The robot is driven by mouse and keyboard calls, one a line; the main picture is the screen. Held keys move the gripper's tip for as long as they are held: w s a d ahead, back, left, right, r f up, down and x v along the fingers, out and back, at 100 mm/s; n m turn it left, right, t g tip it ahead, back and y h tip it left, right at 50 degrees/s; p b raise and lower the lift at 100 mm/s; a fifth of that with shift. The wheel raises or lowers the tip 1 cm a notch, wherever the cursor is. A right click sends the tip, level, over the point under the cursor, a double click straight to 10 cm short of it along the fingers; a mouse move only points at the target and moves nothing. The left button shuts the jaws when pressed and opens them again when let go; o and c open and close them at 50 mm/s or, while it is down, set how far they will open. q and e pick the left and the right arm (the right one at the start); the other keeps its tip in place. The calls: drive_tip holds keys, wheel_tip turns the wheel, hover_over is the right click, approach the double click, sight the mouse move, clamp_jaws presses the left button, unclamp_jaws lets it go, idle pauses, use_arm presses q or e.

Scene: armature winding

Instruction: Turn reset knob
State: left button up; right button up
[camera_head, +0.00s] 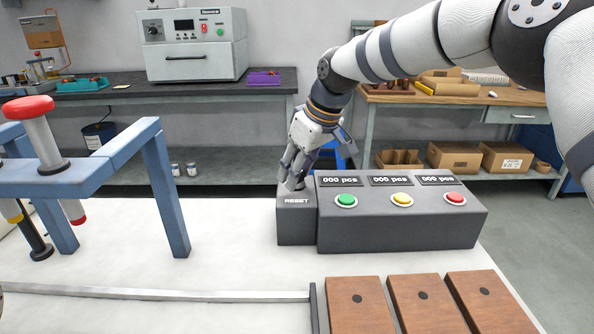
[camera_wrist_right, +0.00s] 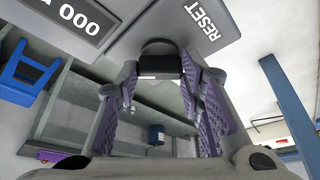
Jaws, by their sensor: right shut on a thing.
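The reset box (camera_head: 296,222) is a dark grey block labelled RESET at the left end of the counter box. Its dark round knob (camera_wrist_right: 160,62) sits between my right fingers in the right wrist view. My right gripper (camera_head: 293,184) points down onto the top of the reset box and is shut on the knob. In the head view the fingers mostly hide the knob. The RESET label (camera_wrist_right: 203,22) also shows in the right wrist view. My left gripper is not in view.
The counter box (camera_head: 400,226) has three displays reading 000 pcs and green, yellow and red buttons. Wooden blocks (camera_head: 360,305) lie in front. A blue frame (camera_head: 160,180) with a red-topped handle (camera_head: 35,130) stands at left. The white table between them is clear.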

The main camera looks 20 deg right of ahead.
drive_tip(key=n, duration=0.1)
drive_tip(key=n+g+y+b, duration=0.1)
drive_tip(key=n, duration=0.1)
drive_tip(key=n+b, duration=0.1)
drive_tip(key=n, duration=0.1)
drive_tip(key=shift+w+d+f+g+y, duration=0.1)
drive_tip(key=shift+w+f+g+y, duration=0.05)
drive_tip(key=shift+f+g+y, duration=0.2)
drive_tip(key=n+b, duration=0.1)
drive_tip(key=n, duration=0.1)
drive_tip(key=shift+r+n+g, duration=0.1)
drive_tip(key=shift+n+g, duration=0.25)
drive_tip(key=shift+n, duration=0.05)
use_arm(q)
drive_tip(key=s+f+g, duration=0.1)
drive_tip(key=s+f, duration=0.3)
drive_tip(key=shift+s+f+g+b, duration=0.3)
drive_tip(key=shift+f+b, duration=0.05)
use_arm(e)
drive_tip(key=shift+r+n, duration=0.1)
drive_tip(key=shift+n, duration=0.4)
drive_tip(key=shift+r, duration=0.1)
drive_tip(key=o, duration=1.2)
drive_tip(key=shift+c, duration=0.2)
drive_tip(key=shift+y, duration=0.25)
drive_tip(key=w+v, duration=0.1)
drive_tip(key=v, duration=0.6)
drive_tip(key=shift+s+r, duration=0.3)
drive_tip(key=shift+s, duration=0.05)
